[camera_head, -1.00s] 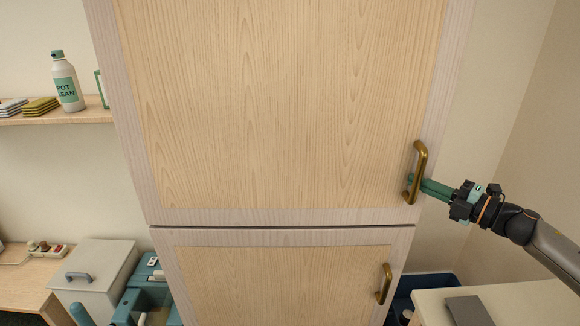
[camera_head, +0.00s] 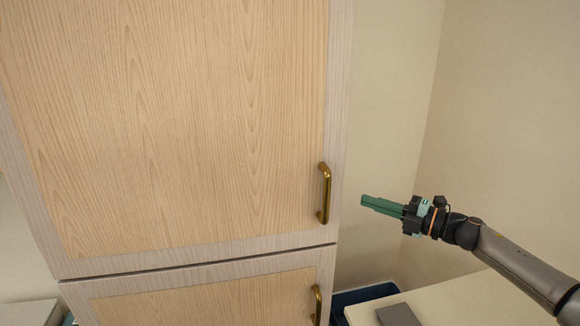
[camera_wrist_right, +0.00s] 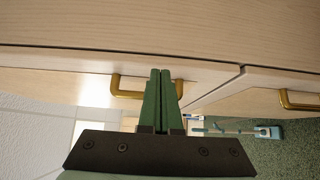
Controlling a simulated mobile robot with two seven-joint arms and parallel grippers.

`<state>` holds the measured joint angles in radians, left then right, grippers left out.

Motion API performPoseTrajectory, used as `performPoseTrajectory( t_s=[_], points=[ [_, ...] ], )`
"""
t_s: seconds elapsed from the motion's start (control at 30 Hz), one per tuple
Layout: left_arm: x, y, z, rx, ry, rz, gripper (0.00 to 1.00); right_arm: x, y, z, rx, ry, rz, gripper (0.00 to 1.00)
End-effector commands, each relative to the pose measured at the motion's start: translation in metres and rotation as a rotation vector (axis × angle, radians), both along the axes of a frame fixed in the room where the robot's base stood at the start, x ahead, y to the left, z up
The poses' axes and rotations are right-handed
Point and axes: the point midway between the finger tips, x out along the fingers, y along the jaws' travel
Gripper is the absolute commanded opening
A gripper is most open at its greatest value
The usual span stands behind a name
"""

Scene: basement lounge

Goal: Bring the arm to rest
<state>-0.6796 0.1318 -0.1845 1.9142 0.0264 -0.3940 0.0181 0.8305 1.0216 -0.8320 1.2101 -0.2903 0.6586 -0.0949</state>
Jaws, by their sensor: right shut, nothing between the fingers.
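My right gripper (camera_head: 364,201) is shut and empty in the head view. Its green fingers point left toward the tall wooden cabinet, with a gap between the fingertips and the brass handle (camera_head: 324,193) of the upper door (camera_head: 180,120). In the right wrist view the green fingers (camera_wrist_right: 160,74) lie together, with a brass handle (camera_wrist_right: 128,92) behind them. My left gripper does not show.
The lower door (camera_head: 215,298) has its own brass handle (camera_head: 316,304). Both doors look closed. A pale table top (camera_head: 455,306) with a dark flat item (camera_head: 398,315) stands at the lower right, beside a dark blue bin (camera_head: 362,294). Wall space right of the cabinet is clear.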

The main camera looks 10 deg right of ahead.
Motion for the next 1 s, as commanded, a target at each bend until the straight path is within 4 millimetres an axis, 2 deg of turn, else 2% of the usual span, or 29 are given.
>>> performPoseTrajectory(
  t_s=[0.07,0.17,0.27,0.4,0.47,0.6,0.7,0.87,1.0],
  points=[
    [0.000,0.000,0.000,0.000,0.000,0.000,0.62,-0.001,0.006,-0.006,0.013,0.010,0.003,0.00],
    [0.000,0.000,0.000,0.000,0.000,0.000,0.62,-0.003,0.027,-0.029,0.065,0.052,0.006,0.00],
    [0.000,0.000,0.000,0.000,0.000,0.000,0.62,-0.012,0.061,-0.067,0.166,0.130,-0.003,0.00],
    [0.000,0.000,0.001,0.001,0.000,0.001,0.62,-0.036,0.110,-0.128,0.349,0.281,-0.055,0.00],
    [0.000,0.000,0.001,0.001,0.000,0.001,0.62,-0.050,0.127,-0.152,0.428,0.352,-0.090,0.00],
    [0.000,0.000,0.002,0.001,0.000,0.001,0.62,-0.090,0.157,-0.206,0.607,0.527,-0.195,0.00],
    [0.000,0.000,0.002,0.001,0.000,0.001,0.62,-0.124,0.171,-0.241,0.730,0.659,-0.292,0.00],
    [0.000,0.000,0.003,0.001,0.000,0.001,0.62,-0.187,0.181,-0.293,0.906,0.876,-0.487,0.00],
    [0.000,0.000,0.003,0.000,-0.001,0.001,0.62,-0.249,0.181,-0.330,1.034,1.053,-0.677,0.00]
  ],
)
